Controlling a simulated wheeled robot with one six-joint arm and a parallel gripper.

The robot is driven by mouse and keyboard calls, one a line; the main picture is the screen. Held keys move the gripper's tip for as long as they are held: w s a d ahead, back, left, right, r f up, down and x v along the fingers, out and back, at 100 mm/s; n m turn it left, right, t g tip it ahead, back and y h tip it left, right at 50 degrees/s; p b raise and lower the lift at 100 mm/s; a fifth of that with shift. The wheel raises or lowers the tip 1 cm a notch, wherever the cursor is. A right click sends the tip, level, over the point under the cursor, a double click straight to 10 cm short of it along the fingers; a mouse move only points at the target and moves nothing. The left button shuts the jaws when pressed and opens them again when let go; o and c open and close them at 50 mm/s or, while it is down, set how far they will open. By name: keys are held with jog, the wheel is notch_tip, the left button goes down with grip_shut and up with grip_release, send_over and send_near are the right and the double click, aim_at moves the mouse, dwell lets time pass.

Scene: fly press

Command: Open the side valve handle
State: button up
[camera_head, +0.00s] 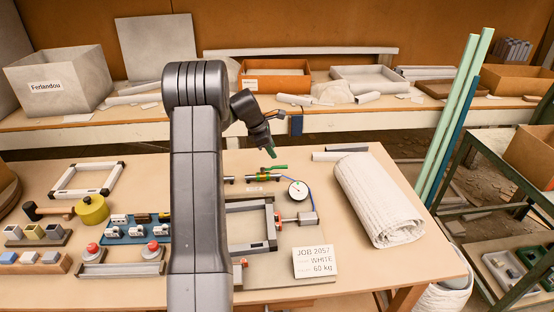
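The side valve appears to be the small brass-coloured fitting with a green handle (275,168), on a short pipe line (256,179) on the workbench. The handle lies roughly level, pointing right along the pipe. My gripper (271,151) is above and slightly left of the handle, pointing down, with a gap in the picture; depth is hard to judge. A green tip shows at its end. The fingers are too small and overlapped to tell whether they are open. My arm hides part of the bench to the left of the valve.
A pressure gauge (298,190) with a blue hose stands right of the valve. A grey frame (249,226), job sign (315,262) and rolled cloth (378,198) are nearby. Red buttons and blocks sit left. A shelf with boxes (274,76) runs behind.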

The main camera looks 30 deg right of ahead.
aim_at(282, 166)
jog(key=v, duration=0.4)
jog(key=shift+a+r, duration=0.1)
jog(key=shift+r, duration=0.05)
jog(key=p+x, duration=0.1)
jog(key=x, duration=1.3)
jog(key=shift+s+a+m, duration=0.1)
jog(key=shift+s+m, duration=0.1)
jog(key=shift+m, duration=0.1)
jog(key=shift+r, duration=0.1)
